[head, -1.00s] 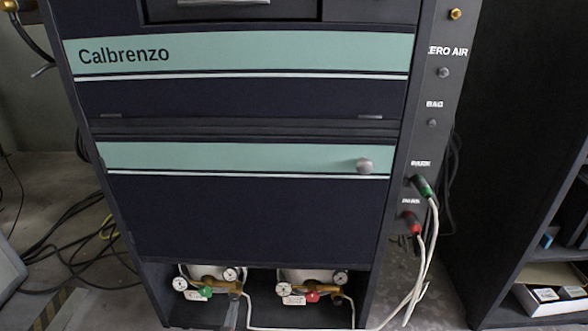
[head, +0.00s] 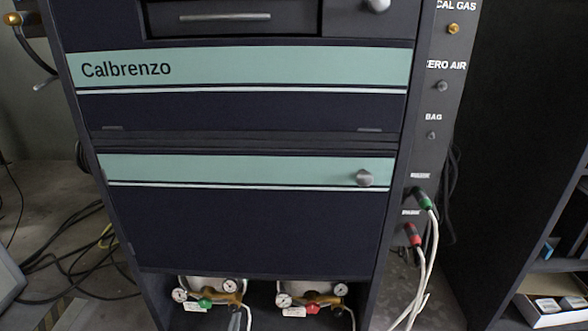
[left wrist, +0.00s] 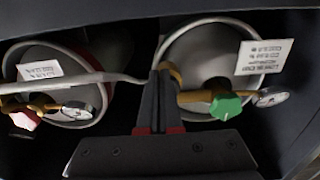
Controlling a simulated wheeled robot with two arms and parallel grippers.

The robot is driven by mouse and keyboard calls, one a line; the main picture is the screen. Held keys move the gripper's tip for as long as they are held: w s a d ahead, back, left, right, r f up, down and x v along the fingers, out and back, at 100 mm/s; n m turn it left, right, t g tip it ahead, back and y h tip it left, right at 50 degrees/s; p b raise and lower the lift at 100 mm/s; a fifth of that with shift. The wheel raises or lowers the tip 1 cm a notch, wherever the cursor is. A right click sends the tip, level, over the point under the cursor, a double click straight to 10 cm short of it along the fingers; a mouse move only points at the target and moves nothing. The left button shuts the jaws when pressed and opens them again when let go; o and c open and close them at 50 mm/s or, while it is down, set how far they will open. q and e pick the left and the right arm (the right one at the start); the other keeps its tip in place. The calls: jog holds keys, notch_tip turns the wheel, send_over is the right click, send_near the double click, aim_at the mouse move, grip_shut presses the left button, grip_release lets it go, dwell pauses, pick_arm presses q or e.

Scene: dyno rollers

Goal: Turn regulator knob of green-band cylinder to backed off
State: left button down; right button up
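The green regulator knob (head: 205,303) sits on a brass regulator with gauges (head: 180,295) at the left cylinder, in the cabinet's open bottom bay. In the left wrist view the green knob (left wrist: 226,107) is right of my left gripper (left wrist: 161,73), apart from it. The gripper's two dark fingers are close together with nothing seen between them; their tips are near a brass fitting (left wrist: 174,75). In the head view only a small grey part of it shows at the bottom edge. The cylinder (left wrist: 205,55) stands behind the knob. My right gripper is not in view.
A second cylinder's regulator has a red knob (head: 312,308), right of the green one. A pale hose (left wrist: 95,77) crosses in front in the wrist view. The cabinet door (head: 245,230) hangs above the bay. Hoses (head: 425,270) run down the right side.

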pick_arm(q)
jog(key=shift+d, duration=0.1)
dwell(0.3)
jog(key=shift+d+f+b, duration=0.1)
jog(key=shift+f+b, duration=0.2)
jog(key=shift+b, duration=0.05)
jog(key=shift+s+r+p, duration=0.1)
jog(key=shift+s+p, duration=0.3)
jog(key=s+p, duration=0.3)
jog(key=s, duration=0.2)
jog(key=shift+s, duration=0.1)
